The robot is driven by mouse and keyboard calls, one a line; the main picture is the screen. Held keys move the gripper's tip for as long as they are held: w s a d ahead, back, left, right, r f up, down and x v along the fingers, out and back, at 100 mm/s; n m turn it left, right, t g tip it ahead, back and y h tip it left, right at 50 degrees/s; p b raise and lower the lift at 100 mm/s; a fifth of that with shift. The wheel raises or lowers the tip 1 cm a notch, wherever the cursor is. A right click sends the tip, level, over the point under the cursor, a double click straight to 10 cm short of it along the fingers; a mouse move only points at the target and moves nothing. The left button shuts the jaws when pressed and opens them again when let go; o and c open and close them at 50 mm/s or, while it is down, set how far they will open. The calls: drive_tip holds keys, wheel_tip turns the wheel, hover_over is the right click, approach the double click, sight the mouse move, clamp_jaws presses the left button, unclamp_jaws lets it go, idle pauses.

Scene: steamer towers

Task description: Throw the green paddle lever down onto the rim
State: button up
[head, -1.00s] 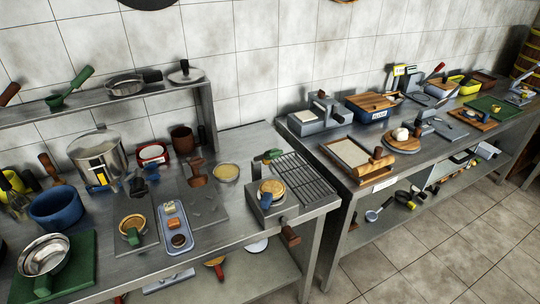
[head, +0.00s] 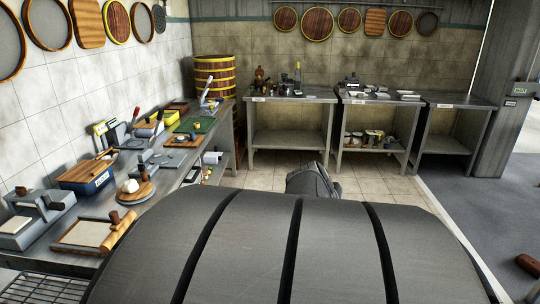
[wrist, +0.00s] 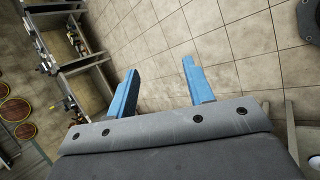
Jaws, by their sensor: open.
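I cannot make out a green paddle lever or its rim in either current view. On the left bench in the head view, a green board (head: 195,124) lies flat, and a device with a pale upright arm (head: 205,88) stands beyond it. A red-tipped handle (head: 135,115) rises nearer. These are too small to tell more. My gripper (wrist: 160,66) shows in the wrist view with its two blue fingers apart and nothing between them, above tiled floor. In the head view my own grey arm fills the lower middle and hides what lies behind it.
The left bench (head: 170,185) runs along the wall, holding a blue box (head: 88,180) and a framed tray (head: 90,235). A wooden barrel (head: 216,75) stands in the corner. Several tables (head: 290,97) line the back wall. The tiled floor (head: 275,172) between is clear.

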drive_tip(key=w+a+r+n+y, duration=0.1)
drive_tip(key=w+a+r+y, duration=0.1)
drive_tip(key=a, duration=0.9)
drive_tip(key=w+a+r+y, duration=0.1)
drive_tip(key=w+a+r, duration=0.1)
drive_tip(key=a, duration=0.8)
drive_tip(key=s+a+r+n+y, duration=0.1)
drive_tip(key=s+a+y, duration=0.1)
drive_tip(key=a, duration=0.7)
drive_tip(key=s+a+r+y, duration=0.1)
drive_tip(key=s+a, duration=0.1)
drive_tip(key=a, duration=0.7)
drive_tip(key=s+a+r+n+g+y, duration=0.2)
drive_tip(key=s+a+r+g, duration=0.1)
drive_tip(key=s+a, duration=1.1)
drive_tip(key=s+a+r+n+g+y, duration=0.1)
drive_tip(key=s+a+r+g, duration=0.15)
drive_tip(key=s+a, duration=1.2)
drive_tip(key=shift+t, duration=0.25)
drive_tip(key=x, duration=0.5)
drive_tip(key=s+d+x, duration=0.1)
drive_tip(key=x, duration=0.9)
drive_tip(key=shift+s+d+f, duration=0.15)
drive_tip(key=shift+s+f, duration=0.2)
drive_tip(key=shift+f, duration=0.2)
clamp_jaws()
